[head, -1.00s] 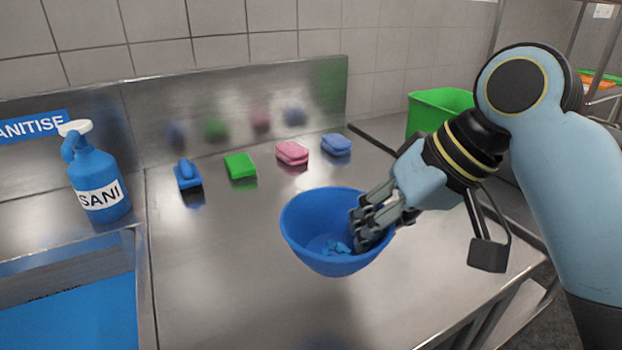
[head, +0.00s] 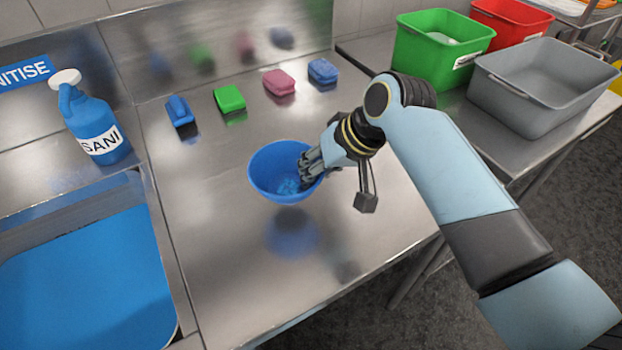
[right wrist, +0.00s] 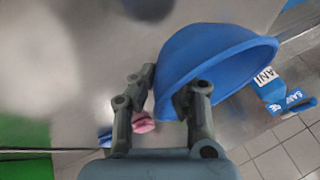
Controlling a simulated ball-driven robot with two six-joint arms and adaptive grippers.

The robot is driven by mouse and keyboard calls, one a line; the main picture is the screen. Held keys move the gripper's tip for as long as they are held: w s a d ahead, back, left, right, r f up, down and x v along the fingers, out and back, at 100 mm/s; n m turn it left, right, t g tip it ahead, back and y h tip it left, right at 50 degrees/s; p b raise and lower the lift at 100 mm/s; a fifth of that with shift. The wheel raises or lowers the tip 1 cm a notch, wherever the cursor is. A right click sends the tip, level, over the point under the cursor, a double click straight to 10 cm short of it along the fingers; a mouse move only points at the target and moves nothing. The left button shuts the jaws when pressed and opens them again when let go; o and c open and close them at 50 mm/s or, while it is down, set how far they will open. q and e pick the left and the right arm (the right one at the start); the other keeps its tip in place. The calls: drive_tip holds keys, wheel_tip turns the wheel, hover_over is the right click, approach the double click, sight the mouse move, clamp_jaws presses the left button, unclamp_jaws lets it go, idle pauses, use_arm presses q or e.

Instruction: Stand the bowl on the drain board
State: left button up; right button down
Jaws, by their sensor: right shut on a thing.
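The blue bowl (head: 272,186) is in my right gripper (head: 308,172), which is shut on the bowl's right rim. In the head view the bowl is upright, slightly tilted, and held above the steel drain board (head: 220,260), with its reflection below it. Small blue bits lie inside it. In the right wrist view the bowl (right wrist: 215,60) sits between the fingers (right wrist: 160,100), one finger on each side of its wall. My left gripper is not in view.
A sink of blue liquid (head: 80,280) lies at left, with a blue SANI bottle (head: 92,120) behind it. Several sponges and brushes, such as a green one (head: 230,98), line the back. Green (head: 440,50), red (head: 510,22) and grey (head: 540,90) tubs stand at right. The board's front is clear.

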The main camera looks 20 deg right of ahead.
sight(312, 197)
drive_tip(key=shift+w+f, duration=0.25)
drive_tip(key=shift+w, duration=0.2)
drive_tip(key=shift+w+f, duration=0.1)
drive_tip(key=shift+f, duration=0.1)
wheel_tip(312, 197, down, 4)
drive_tip(key=shift+r, duration=0.1)
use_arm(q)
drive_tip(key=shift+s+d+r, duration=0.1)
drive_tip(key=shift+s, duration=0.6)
use_arm(e)
drive_tip(key=shift+a, duration=0.1)
drive_tip(key=c, duration=1.9)
unclamp_jaws()
drive_tip(key=o, duration=0.5)
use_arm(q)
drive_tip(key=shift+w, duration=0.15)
